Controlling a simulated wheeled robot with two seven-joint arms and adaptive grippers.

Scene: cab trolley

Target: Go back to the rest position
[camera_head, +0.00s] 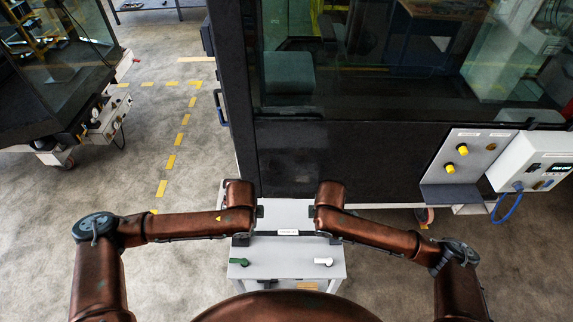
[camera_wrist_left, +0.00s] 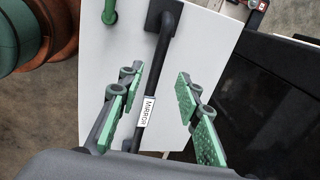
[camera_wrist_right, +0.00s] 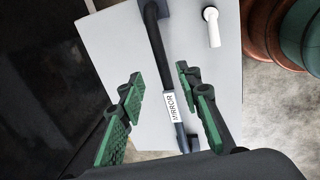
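A pale trolley (camera_head: 285,262) stands in front of me, with a green knob (camera_head: 239,262) and a white knob (camera_head: 323,262) on it. Its dark handle bar with a MIRROR label shows in the left wrist view (camera_wrist_left: 157,78) and the right wrist view (camera_wrist_right: 163,70). My left gripper (camera_wrist_left: 157,76) and right gripper (camera_wrist_right: 158,75) are open, with the bar seen between their fingers and no finger visibly touching it. I cannot tell whether the bar lies between the fingertips or beyond them. In the head view both grippers are mostly hidden by my wrists.
A large dark cab with glass panes (camera_head: 380,75) stands directly beyond the trolley. A metal panel with yellow buttons (camera_head: 462,149) and a white control box (camera_head: 535,160) sit at right. Another glazed unit (camera_head: 62,75) stands at left. Open floor with yellow dashes (camera_head: 171,162) lies between.

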